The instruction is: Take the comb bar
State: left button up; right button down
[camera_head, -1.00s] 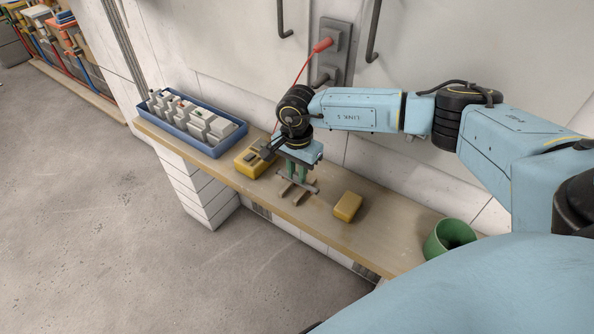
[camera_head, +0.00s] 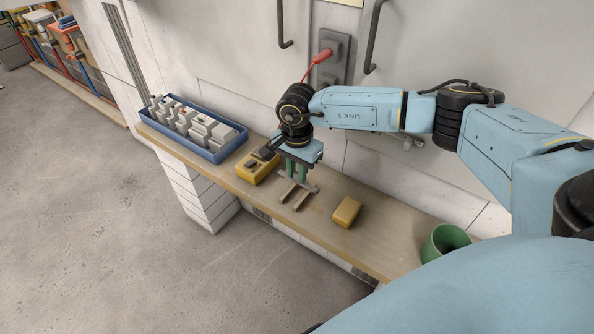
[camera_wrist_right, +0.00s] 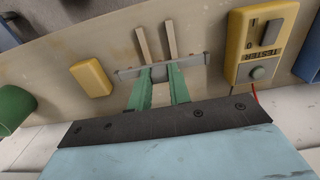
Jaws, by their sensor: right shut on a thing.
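The comb bar is a thin grey bar (camera_head: 311,186), and it also shows in the wrist view (camera_wrist_right: 193,61). My right gripper (camera_head: 296,174) points down with its green fingers shut on the bar's middle; the fingers also show in the wrist view (camera_wrist_right: 160,74). The bar is held level, a little above two light wooden strips (camera_head: 299,201) lying side by side on the shelf. My left gripper is not in view.
The wooden shelf (camera_head: 385,250) runs along the wall. A yellow control box (camera_head: 252,172) with a red cable stands left of the gripper, beyond it a blue tray (camera_head: 222,155) of grey devices. A yellow block (camera_head: 347,212) and green cup (camera_head: 437,244) are to the right.

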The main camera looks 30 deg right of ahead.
aim_at(297, 173)
jog(key=shift+r+p, duration=1.2)
jog(key=shift+r, duration=0.65)
